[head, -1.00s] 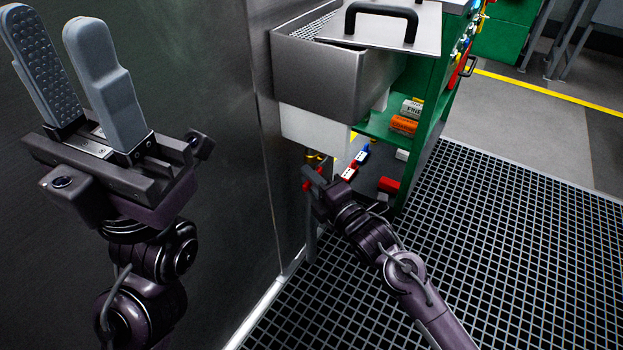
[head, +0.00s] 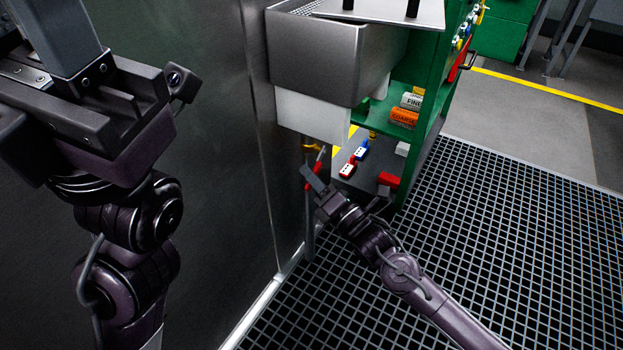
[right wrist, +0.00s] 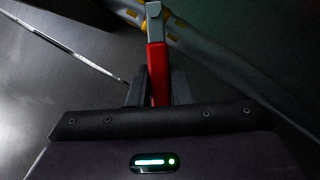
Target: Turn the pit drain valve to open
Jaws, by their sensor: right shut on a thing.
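The drain valve is a brass fitting (head: 309,146) on a grey vertical pipe (head: 309,232), low below the steel box. Its red lever (head: 320,168) slants down from the fitting. My right gripper (head: 312,181) is at the lever's lower part. In the right wrist view, the red lever (right wrist: 157,72) stands between the two dark fingers, which are shut on it; its bare metal end is beyond them, by the pipe (right wrist: 225,70). The fingers hide its lower end. My left gripper (head: 62,45) is high at the left, empty, its fingers apart and their tips out of frame.
A steel box (head: 330,60) with a white block (head: 310,117) under it overhangs the valve. A green shelf unit (head: 438,105) with small parts stands just right. A dark steel wall (head: 215,150) is close at left. Grid flooring (head: 480,240) is open at right.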

